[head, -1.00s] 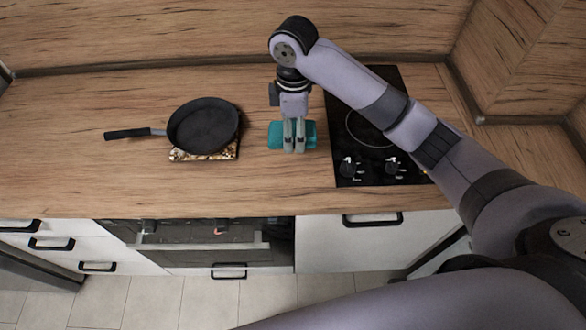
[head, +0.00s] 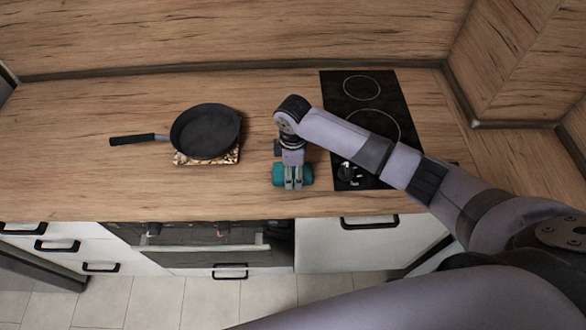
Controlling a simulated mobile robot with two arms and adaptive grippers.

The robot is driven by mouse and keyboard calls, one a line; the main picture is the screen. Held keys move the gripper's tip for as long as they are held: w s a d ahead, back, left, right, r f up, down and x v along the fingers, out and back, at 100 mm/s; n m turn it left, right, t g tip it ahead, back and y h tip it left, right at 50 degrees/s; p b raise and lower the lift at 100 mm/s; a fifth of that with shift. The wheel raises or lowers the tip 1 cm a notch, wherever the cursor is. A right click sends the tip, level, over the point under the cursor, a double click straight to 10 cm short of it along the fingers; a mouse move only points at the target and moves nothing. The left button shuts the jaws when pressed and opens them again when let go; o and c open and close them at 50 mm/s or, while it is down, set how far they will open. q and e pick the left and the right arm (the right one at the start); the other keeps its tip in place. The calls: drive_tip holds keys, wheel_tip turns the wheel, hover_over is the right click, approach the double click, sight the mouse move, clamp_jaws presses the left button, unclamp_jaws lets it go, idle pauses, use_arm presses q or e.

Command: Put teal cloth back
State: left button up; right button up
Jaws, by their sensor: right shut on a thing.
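The teal cloth (head: 279,175) shows on both sides of the fingers of my right gripper (head: 293,184), which is shut on it. The cloth is over the worktop near its front edge, just left of the black hob. I cannot tell whether it touches the worktop. The middle of the cloth is hidden by the fingers. My left gripper is not in view.
A black frying pan (head: 205,131) sits on a patterned trivet (head: 184,160), its handle pointing left. The black hob (head: 346,101) is partly covered by my right arm. The wooden worktop (head: 70,150) is bare at the left. An oven (head: 190,247) lies below the front edge.

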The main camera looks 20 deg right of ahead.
sight(293, 170)
drive_tip(key=shift+f, duration=0.2)
drive_tip(key=o, duration=1.2)
wheel_tip(293, 170, up, 12)
drive_tip(key=b, duration=0.2)
drive_tip(key=shift+r, duration=0.25)
drive_tip(key=shift+f, duration=0.1)
